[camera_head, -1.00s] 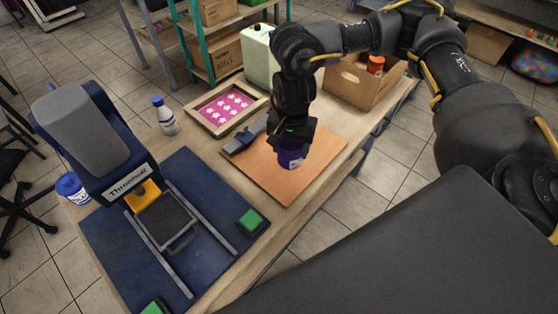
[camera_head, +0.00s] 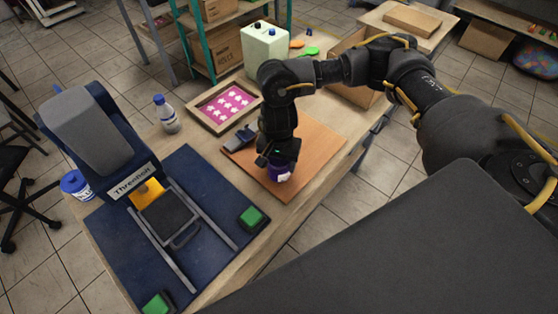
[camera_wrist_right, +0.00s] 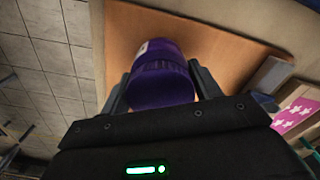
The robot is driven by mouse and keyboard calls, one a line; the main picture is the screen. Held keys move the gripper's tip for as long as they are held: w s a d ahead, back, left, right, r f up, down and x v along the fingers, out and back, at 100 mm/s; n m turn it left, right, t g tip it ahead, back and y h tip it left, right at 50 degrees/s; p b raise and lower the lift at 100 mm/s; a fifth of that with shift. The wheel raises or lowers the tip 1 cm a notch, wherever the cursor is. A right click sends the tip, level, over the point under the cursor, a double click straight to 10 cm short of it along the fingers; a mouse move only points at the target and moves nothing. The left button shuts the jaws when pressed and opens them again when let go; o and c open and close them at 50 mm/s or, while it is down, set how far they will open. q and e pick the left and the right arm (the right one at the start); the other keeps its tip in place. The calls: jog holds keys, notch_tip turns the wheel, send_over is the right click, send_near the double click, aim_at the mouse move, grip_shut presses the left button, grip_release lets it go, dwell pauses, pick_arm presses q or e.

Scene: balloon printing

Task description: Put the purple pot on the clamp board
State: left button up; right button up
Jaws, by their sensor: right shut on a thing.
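My right gripper (camera_head: 277,160) is shut on the purple pot (camera_head: 279,173), which has a pale label. In the right wrist view the pot (camera_wrist_right: 163,75) sits between the two fingers. The pot is upright at or just above the orange-brown clamp board (camera_head: 318,148); I cannot tell if its base touches. A dark grey clamp (camera_head: 238,138) is at the left edge of the board, left of the pot. The board also shows in the right wrist view (camera_wrist_right: 215,45) behind the pot. My left gripper is not in view.
A blue printing machine (camera_head: 98,135) with green buttons (camera_head: 251,217) stands at the left. The board's right part is clear.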

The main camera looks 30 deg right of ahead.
jog(key=shift+f, duration=0.15)
jog(key=o, duration=1.1)
jog(key=shift+r, duration=0.35)
jog(key=shift+w+r, duration=0.1)
jog(key=shift+r, duration=0.25)
notch_tip(320, 180, up, 11)
jog(key=shift+b, duration=0.85)
jog(key=shift+s+f, duration=0.1)
jog(key=shift+s, duration=0.1)
